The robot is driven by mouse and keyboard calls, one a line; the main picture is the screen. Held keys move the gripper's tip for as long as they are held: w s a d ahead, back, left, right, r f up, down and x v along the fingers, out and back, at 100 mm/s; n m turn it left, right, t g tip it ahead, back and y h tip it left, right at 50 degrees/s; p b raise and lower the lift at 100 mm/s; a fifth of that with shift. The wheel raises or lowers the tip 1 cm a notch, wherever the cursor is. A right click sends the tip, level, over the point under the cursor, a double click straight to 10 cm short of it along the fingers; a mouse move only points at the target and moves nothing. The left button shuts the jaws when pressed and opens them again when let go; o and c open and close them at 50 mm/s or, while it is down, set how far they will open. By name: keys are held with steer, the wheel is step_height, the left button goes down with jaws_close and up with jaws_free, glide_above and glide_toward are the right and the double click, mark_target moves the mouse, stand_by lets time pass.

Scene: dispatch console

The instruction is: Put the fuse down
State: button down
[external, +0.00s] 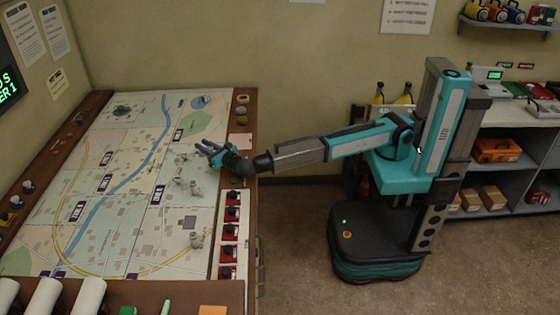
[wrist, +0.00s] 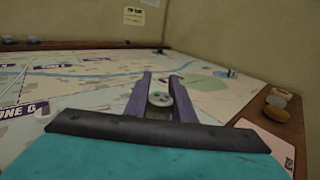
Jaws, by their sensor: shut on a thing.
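My gripper (external: 208,148) is at the end of the outstretched arm, above the right part of the map table (external: 120,240). In the wrist view its two grey-purple fingers (wrist: 160,92) are closed around a small pale thing with a round face and dark and coloured spots, which I take as the fuse (wrist: 160,99). The fuse sits between the fingers, with the map surface behind it. In the external view it is too small to make out at the fingertips. I cannot tell how high above the map it is.
A row of red-and-black switches (external: 231,214) lines the table's right edge. A pale card (wrist: 262,148) and round knobs (wrist: 276,101) lie on the wooden rim.

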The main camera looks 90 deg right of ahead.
steer(key=s+d+r, duration=0.1)
steer(key=s, duration=1)
steer(key=shift+s+b, duration=0.35)
steer(key=shift+w+d, duration=0.15)
stand_by(0.5)
